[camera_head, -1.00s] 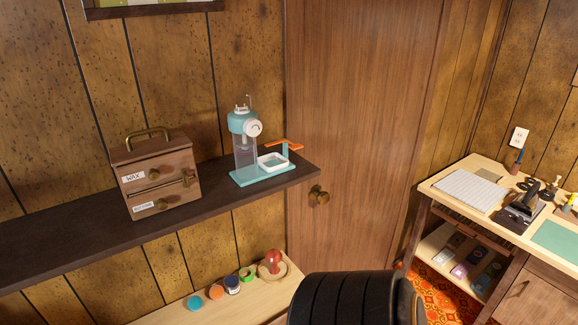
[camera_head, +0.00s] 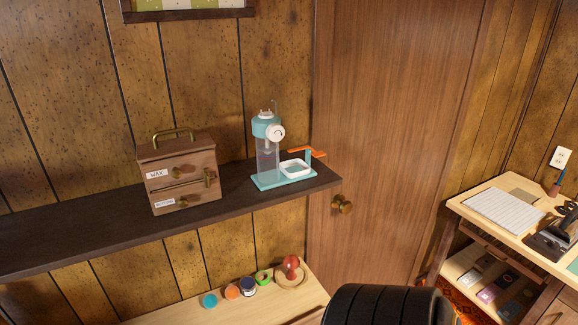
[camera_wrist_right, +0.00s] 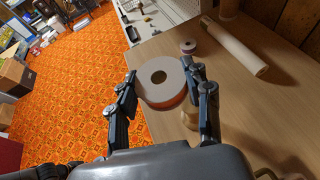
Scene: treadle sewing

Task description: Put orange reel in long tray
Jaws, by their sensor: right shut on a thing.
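In the right wrist view, my right gripper (camera_wrist_right: 160,88) is shut on a reel (camera_wrist_right: 174,76) with a pale grey-pink face, a dark centre hole and an orange rim. The reel is held between the two fingers above a light wooden surface. A gap beneath it cannot be judged. I cannot make out the long tray for certain in either view. My left gripper is in neither view, and the right one is not seen in the head view.
A dark shelf (camera_head: 95,225) carries a wooden box (camera_head: 180,172) and a teal machine (camera_head: 268,150). Below, several small coloured items (camera_head: 233,292) line a light tabletop. A desk (camera_head: 470,198) stands right. In the wrist view, a pale roll (camera_wrist_right: 236,48) and small reel (camera_wrist_right: 188,47) lie on the wood.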

